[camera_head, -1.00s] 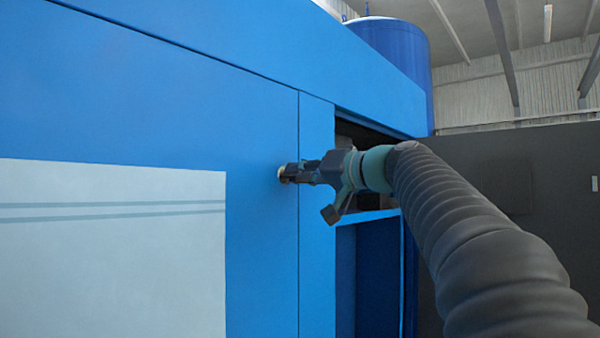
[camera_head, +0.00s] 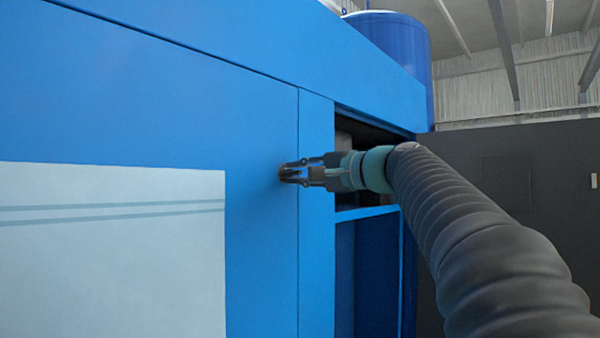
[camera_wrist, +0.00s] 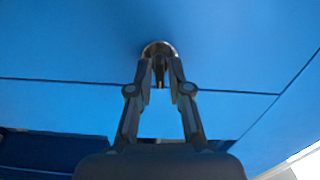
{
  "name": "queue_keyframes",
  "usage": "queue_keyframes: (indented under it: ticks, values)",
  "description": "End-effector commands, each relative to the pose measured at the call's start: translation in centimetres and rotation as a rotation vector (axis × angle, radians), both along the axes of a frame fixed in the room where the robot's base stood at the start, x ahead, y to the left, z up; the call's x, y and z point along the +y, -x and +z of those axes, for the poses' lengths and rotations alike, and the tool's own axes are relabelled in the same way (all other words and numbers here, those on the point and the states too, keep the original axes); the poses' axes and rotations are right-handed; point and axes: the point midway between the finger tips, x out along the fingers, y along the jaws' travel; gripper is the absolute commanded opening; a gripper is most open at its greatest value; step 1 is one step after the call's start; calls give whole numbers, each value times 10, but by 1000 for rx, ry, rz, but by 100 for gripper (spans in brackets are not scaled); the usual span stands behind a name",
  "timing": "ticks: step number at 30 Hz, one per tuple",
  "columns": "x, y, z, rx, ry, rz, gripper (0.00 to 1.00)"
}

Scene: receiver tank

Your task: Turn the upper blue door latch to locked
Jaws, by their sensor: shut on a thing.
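The upper latch (camera_wrist: 159,47) is a small round metal piece on the blue door (camera_head: 190,115), close to the door's right edge. In the wrist view its round plate shows at the top middle, and a dark narrow piece sits between my fingertips. My gripper (camera_head: 288,173) reaches it from the right in the head view. It also shows in the wrist view (camera_wrist: 160,72), with its fingers closed in on the latch's middle. The fingers hide most of the latch in the head view, so I cannot tell its exact angle.
A pale panel (camera_head: 110,250) lies on the door at the lower left. Right of the door seam is a blue frame strip (camera_head: 316,270), then an open bay (camera_head: 370,275). A blue tank (camera_head: 395,50) stands behind. A dark wall (camera_head: 510,240) is at the right.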

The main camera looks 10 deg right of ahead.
Motion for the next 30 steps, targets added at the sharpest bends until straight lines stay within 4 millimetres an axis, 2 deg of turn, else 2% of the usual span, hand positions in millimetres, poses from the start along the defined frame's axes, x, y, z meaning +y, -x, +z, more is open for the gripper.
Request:
queue_keyframes:
  ticks: [10,25,26,27,30]
  values:
    - [0,0,0,69,-98,-2,0]
    - [0,0,0,78,-111,-2,0]
    - [0,0,0,78,-111,-2,23]
    - [0,0,0,78,-111,-2,33]
    - [0,0,0,78,-110,-1,34]
